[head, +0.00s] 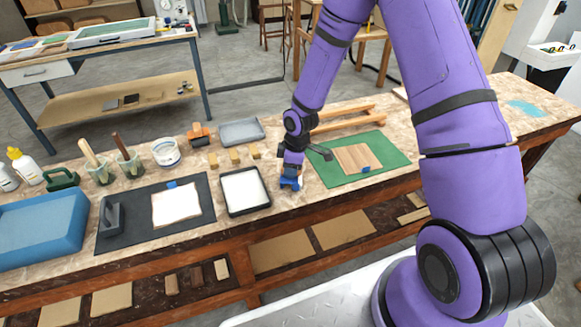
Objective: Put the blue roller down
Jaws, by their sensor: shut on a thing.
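My gripper (291,174) points down over the front part of the workbench, between the black-rimmed tray and the green mat. It is shut on the blue roller (289,184), which shows as a small blue shape with a bit of orange at the jaws. The gripper hides much of the roller. I cannot tell whether the roller touches the bench top. The black-rimmed tray (266,205) with a white filling lies just left of the roller.
The green mat (396,158) with a wooden slatted panel (357,158) lies to the right. A dark mat (140,233) with a pale sheet (176,204) lies left of the tray. Small wooden blocks (234,157), a grey tray (241,131) and an orange-handled tool (198,134) stand behind.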

